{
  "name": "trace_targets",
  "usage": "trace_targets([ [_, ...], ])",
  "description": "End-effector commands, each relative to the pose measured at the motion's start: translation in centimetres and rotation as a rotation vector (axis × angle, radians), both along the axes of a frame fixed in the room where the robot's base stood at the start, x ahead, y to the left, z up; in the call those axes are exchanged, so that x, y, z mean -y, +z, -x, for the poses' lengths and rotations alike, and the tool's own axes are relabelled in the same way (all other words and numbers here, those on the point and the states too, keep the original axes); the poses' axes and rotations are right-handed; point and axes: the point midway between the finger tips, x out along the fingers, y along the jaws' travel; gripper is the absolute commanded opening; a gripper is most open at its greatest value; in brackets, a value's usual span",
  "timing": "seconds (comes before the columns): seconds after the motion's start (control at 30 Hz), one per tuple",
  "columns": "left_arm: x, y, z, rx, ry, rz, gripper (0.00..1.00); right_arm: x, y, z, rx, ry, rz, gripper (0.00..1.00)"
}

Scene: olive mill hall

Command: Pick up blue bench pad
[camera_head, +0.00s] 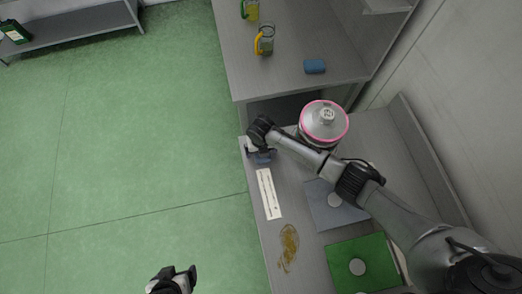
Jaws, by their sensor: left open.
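Several blue things show. A small blue block-like pad (315,67) lies on the far grey table. A small blue piece (264,157) is at the near bench's left edge, right beside my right gripper (253,148) and partly hidden by it. A flat blue-grey square (325,212) with a pale disc on it lies on the bench, partly under my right arm. I cannot tell whether the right jaws hold the blue piece. My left gripper (173,280) is open and empty over the green floor at the bottom, away from the bench.
A metal canister with a pink rim (325,121) stands behind my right arm. A white printed strip (269,194), a brown-yellow spill (289,247) and a green square (345,270) with a disc lie on the bench. Glass jugs (264,40) stand on the far table. The floor is clear.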

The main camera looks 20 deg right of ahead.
Motion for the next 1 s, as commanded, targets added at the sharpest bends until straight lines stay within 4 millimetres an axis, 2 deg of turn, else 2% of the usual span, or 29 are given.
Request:
trace_targets([
  [0.23, -0.11, -0.02, 0.01, 0.000, -0.003, -0.004, 0.80, 0.01, -0.06, -0.01, 0.000, 0.000, 0.000, 0.95],
  [0.77, -0.40, -0.05, 0.02, -0.001, -0.009, -0.014, 0.80, 0.02, -0.03, -0.01, 0.000, 0.000, 0.000, 0.44],
  [1.0, -0.24, -0.01, 0.01, -0.001, -0.006, -0.008, 0.80, 0.02, 0.08, -0.03, 0.000, 0.000, 0.000, 0.43],
])
